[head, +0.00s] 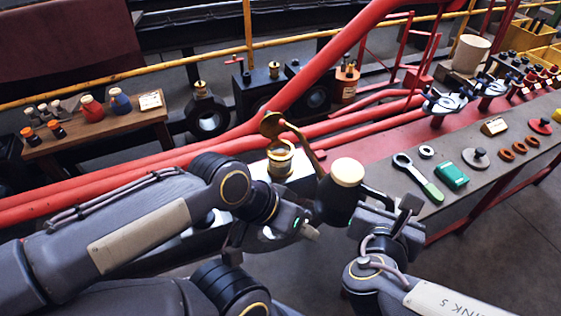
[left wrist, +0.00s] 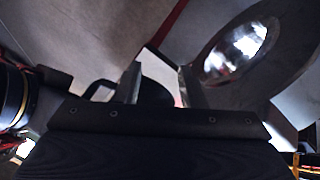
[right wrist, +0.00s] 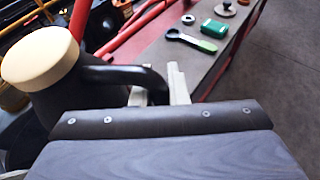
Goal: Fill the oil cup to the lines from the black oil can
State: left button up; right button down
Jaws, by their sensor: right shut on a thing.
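The black oil can (head: 334,203) has a cream cap and stands nearly upright in the air. It also fills the left of the right wrist view (right wrist: 62,108). My right gripper (right wrist: 158,92) is shut on its dark handle. The can's brass spout (head: 303,143) rises up and left, its end near the raised round lid (head: 270,123) of the brass oil cup (head: 281,160). I cannot tell whether the tip is over the cup's mouth. The cup's lines and oil level are not readable. My left gripper (left wrist: 160,88) is open, below the cup and left of the can; a dark shape shows beyond its fingers.
Red rods (head: 360,125) and a yellow rail (head: 200,63) run behind the cup. The right bench (head: 470,210) holds a green-handled wrench (head: 420,180), a green box (head: 451,176) and several small parts. A wooden bench (head: 95,128) with bottles stands at left.

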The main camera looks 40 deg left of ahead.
jog(key=s+d+r+p, duration=0.2)
jog(key=d+r, duration=0.1)
jog(key=d, duration=0.6)
jog(key=shift+s+d, duration=0.25)
jog(key=shift+d, duration=0.1)
dwell(0.3)
jog(key=w+d+f+m+h, duration=0.45)
jog(key=w+d, duration=0.35)
jog(key=d, duration=0.2)
jog(key=w+d+f+m+h, duration=0.3)
jog(key=w+d+f+h, duration=0.15)
jog(key=w+d, duration=0.55)
notch_tip(320, 180, up, 17)
jog(key=s+p, duration=0.1)
jog(key=p, duration=1.6)
jog(key=shift+d+y, duration=0.15)
jog(key=shift+y, duration=0.25)
